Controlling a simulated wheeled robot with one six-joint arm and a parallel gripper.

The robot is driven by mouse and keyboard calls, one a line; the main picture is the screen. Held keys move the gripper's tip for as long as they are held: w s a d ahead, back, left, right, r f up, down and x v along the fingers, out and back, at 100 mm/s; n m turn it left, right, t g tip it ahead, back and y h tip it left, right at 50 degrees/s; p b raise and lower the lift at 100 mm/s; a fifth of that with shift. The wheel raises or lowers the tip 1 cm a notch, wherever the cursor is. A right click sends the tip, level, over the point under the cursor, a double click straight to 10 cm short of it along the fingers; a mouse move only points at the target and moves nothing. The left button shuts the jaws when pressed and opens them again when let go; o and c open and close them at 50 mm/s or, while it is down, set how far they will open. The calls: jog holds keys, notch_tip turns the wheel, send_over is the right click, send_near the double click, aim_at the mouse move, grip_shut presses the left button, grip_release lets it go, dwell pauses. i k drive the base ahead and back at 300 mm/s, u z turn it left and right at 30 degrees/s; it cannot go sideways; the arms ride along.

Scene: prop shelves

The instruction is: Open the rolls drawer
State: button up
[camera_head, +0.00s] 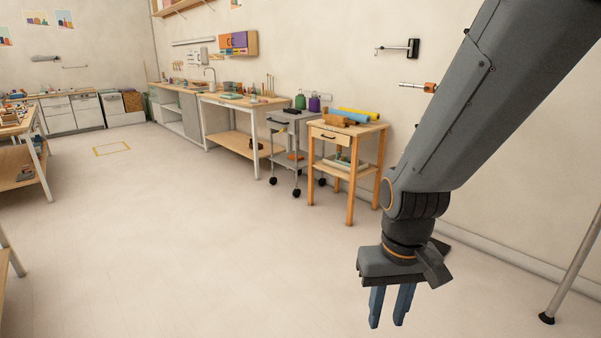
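A small wooden table (367,128) with yellow, blue and brown rolls (345,117) on its top stands by the wall, right of centre. Its front has a wooden drawer (329,137) with a dark handle. The drawer looks shut. My gripper (390,316) hangs pointing down at the lower right, nearer to me than the table and well apart from it. Its two blue fingers are apart with nothing between them.
A grey wheeled cart (290,150) stands just left of the wooden table. A long workbench (232,137) and another bench (20,122) stand farther off. A pole (576,262) stands at the right. The floor (190,225) in the middle is clear.

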aim_at(339, 138)
jog(key=z, duration=0.5)
jog(key=i, duration=2.05)
jog(key=u, duration=0.35)
jog(key=i, duration=2.1)
jog(key=u, duration=0.75)
